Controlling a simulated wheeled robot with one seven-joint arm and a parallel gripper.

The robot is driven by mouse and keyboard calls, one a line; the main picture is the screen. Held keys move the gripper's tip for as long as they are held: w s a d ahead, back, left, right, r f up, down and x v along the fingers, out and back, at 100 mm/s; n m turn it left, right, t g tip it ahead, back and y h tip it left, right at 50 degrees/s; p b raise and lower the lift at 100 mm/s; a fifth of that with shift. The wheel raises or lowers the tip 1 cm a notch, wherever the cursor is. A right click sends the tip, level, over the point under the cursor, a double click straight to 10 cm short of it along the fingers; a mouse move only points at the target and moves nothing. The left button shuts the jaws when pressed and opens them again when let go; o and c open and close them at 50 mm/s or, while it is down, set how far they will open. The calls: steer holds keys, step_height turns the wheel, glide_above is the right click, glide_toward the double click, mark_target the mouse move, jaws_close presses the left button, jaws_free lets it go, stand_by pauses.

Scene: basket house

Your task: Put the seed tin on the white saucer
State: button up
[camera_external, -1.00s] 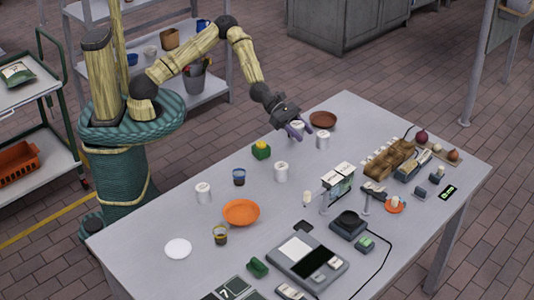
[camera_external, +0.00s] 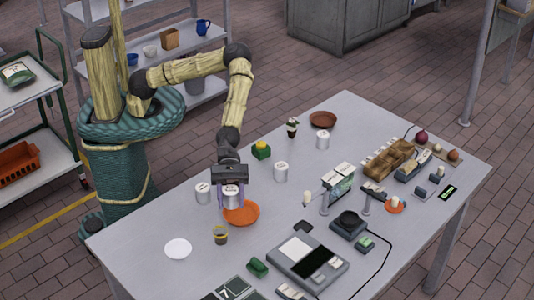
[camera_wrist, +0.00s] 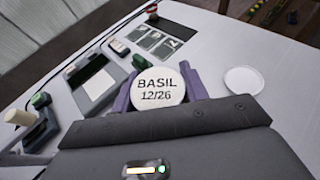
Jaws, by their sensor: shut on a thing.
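My gripper (camera_external: 232,199) is shut on a white tin (camera_external: 232,191). In the wrist view the tin's lid (camera_wrist: 158,88) reads "BASIL 12/26" and sits between the purple fingers. The tin is held upright above the table, in front of the far part of the orange dish in the external view. The white saucer (camera_external: 178,249) lies flat and empty on the table, left of and nearer the camera than my gripper. It also shows in the wrist view (camera_wrist: 244,80), to the right of the tin and apart from it.
Similar white tins (camera_external: 203,194) stand left of my gripper, in the middle (camera_external: 281,173) and farther back (camera_external: 323,140). The orange dish (camera_external: 241,215) and a small dark cup (camera_external: 220,236) stand near the saucer. A scale-like device (camera_external: 307,262) lies to the right.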

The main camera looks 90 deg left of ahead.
steer(key=s+d+m+g, duration=0.2)
steer(key=s+d, duration=0.3)
steer(key=s, duration=0.3)
steer(key=s+d+m+g, duration=0.2)
steer(key=s+d, duration=0.2)
steer(key=s, duration=0.4)
steer(key=shift+s+d+r+y+p, duration=0.15)
steer(key=shift+s+d+y+p, duration=0.15)
steer(key=shift+s+d, duration=0.05)
glide_above(176, 253)
steer(key=shift+f, duration=3.15)
steer(key=shift+f, duration=0.1)
steer(key=shift+f, duration=1.75)
